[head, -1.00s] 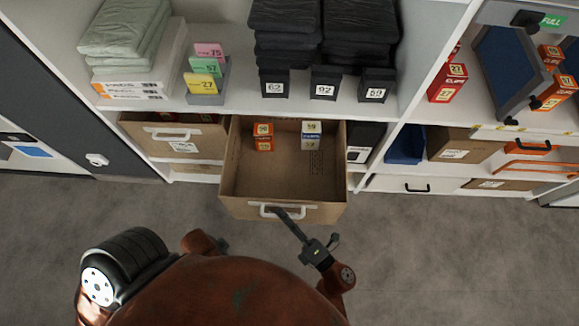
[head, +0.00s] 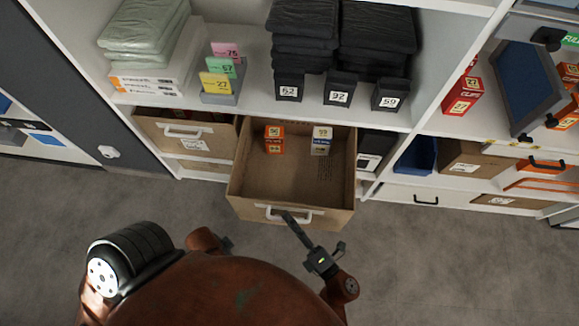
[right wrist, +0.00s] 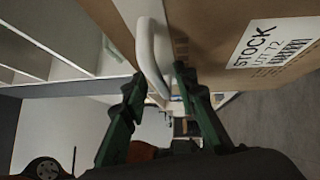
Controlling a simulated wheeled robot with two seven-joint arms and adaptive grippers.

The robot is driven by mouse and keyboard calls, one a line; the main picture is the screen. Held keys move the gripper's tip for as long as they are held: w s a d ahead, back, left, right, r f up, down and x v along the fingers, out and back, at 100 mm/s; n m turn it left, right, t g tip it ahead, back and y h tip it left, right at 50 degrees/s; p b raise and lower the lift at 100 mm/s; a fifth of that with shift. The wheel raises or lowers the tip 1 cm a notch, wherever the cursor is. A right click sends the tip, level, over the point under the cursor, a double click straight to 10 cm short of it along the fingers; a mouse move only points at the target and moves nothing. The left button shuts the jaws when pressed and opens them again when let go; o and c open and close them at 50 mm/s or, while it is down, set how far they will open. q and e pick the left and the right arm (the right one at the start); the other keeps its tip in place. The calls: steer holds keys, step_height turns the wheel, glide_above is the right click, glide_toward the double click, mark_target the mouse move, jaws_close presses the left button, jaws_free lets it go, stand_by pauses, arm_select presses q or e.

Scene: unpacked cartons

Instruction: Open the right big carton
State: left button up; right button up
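The right big carton (head: 240,190) is a brown open-topped box, pulled well out of the lower shelf. Its white handle (head: 268,213) is on the front face and also shows in the right wrist view (right wrist: 150,58). My right gripper (head: 287,214) is at that handle. In the right wrist view its two green fingers (right wrist: 157,78) stand apart on either side of the handle, with a gap visible, so it looks open around it.
Another brown carton (head: 150,127) with a white handle sits to the left, nearly pushed in. A black box (head: 372,151) is on the right. The grey floor (head: 440,260) is clear.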

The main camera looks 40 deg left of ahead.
steer(key=s+d+f, duration=0.1)
steer(key=d, duration=1)
steer(key=shift+s+d+f, duration=0.15)
steer(key=shift+s+f, duration=0.05)
steer(key=shift+f, duration=0.1)
